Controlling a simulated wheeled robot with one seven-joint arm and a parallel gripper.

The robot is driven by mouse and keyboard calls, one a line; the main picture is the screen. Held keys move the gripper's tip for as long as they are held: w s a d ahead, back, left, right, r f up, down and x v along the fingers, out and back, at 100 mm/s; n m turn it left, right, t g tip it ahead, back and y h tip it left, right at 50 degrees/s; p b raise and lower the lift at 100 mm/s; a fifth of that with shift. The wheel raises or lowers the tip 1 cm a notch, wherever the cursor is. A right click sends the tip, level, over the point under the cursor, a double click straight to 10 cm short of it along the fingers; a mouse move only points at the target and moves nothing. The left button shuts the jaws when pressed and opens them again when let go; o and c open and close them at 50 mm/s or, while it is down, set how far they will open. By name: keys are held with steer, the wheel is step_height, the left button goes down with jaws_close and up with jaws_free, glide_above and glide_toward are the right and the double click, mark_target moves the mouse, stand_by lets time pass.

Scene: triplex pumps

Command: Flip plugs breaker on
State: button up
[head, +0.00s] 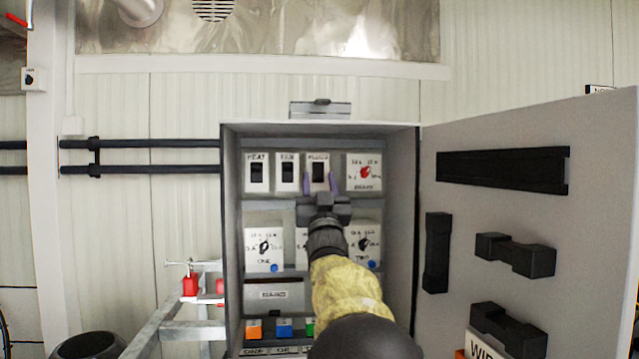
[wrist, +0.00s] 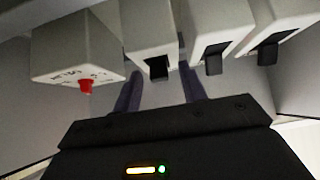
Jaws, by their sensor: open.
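The plugs breaker (head: 319,172) is a white box with a black switch, third from the left in the cabinet's top row. In the wrist view the plugs breaker (wrist: 147,32) is the box in line with the gap between my fingers, its black switch (wrist: 159,69) facing them. My gripper (head: 321,184) is open, its two purple fingers spread at either side of the breaker's lower part. Nothing is between the fingers but the switch area; I cannot tell whether they touch. The switch's on or off position is unclear.
The heat breaker (head: 257,173) and another switch box (head: 287,173) stand left of it. A box with a red knob (head: 365,172) is close on the right. Lower knob boxes (head: 264,246) lie below. The open cabinet door (head: 590,190) flanks the right side.

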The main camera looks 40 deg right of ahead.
jaws_close()
